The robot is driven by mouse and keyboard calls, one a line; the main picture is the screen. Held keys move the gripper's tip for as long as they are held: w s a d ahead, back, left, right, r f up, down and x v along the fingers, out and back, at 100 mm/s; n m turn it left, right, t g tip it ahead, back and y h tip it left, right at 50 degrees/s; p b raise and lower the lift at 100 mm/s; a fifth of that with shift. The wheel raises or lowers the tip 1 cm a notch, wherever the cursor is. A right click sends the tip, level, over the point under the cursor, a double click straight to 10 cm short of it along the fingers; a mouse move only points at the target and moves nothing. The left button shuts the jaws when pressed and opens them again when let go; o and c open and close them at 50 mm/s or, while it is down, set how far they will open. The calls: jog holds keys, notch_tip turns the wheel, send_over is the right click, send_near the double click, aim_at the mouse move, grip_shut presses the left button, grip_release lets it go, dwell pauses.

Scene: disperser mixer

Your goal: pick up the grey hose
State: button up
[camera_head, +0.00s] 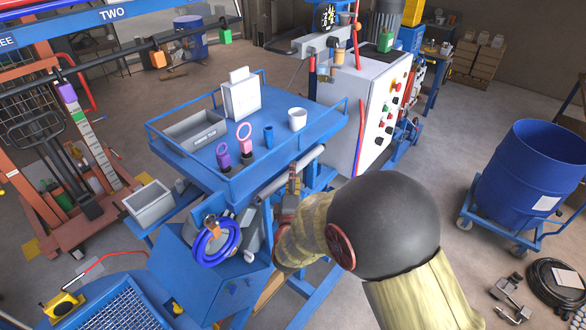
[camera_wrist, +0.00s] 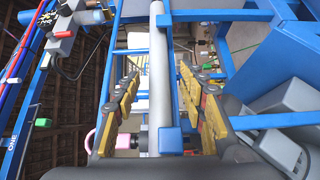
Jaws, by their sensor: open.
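A long light-grey tube, which looks like the grey hose (camera_head: 291,172), runs along the front edge of the blue tray table. In the wrist view the grey hose (camera_wrist: 158,88) runs lengthwise down the middle, with blue bracket parts against it. My gripper (camera_wrist: 159,78) is open, with one yellow-padded finger on each side of the hose and visible gaps between. In the head view my gripper (camera_head: 292,184) is at the table's front edge by the hose, partly hidden by my wrist.
The blue tray table (camera_head: 232,186) holds a grey bin, a white cup (camera_head: 297,119) and pink and purple ring-handled items. A blue coiled hose (camera_head: 232,238) hangs below it. A white control cabinet (camera_head: 352,100) stands behind. A blue drum (camera_head: 530,180) is right, with open floor between.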

jog(key=shift+w, duration=0.4)
jog(key=shift+s, duration=0.1)
jog(key=shift+c, duration=0.7)
grip_shut()
